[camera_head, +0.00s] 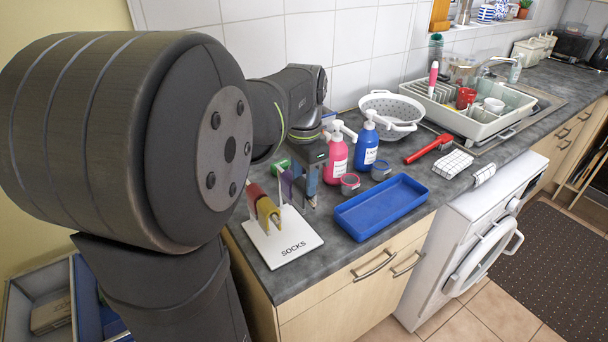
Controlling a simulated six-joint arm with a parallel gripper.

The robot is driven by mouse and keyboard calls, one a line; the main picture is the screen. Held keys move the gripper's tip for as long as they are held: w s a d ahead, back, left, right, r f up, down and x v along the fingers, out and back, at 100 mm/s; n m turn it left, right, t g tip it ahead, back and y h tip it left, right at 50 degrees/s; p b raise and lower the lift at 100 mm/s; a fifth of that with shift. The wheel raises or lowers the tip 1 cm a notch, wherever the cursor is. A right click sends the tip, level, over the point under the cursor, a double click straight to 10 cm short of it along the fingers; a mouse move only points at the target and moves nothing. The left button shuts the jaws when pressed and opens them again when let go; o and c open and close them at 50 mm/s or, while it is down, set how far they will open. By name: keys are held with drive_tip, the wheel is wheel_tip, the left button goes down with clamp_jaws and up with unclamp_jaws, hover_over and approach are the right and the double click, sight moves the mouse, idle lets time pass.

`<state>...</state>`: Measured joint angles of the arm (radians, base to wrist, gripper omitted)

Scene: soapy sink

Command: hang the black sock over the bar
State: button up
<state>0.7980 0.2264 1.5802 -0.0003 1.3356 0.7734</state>
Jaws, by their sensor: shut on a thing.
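The sock stand has a white base plate (283,252) marked SOCKS, at the counter's front left. Red and yellow socks (263,208) hang at its near end, and a purple one (287,185) hangs behind them. The bar itself is mostly covered. My gripper (304,196) points down over the back right part of the stand, beside the hanging socks. It is shut on a thin dark thing, taken to be the black sock. I cannot make out the sock's outline or whether it touches the bar.
A blue tray (381,207) lies right of the stand. A white colander (391,110), a red brush (428,149) and a dish rack (478,122) are farther right.

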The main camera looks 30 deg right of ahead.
drive_tip(key=o, duration=1.3)
drive_tip(key=shift+r, duration=0.1)
wheel_tip(320, 180, up, 17)
drive_tip(key=shift+r, duration=0.15)
wheel_tip(320, 180, down, 17)
drive_tip(key=shift+f, duration=0.1)
drive_tip(key=shift+r, duration=0.4)
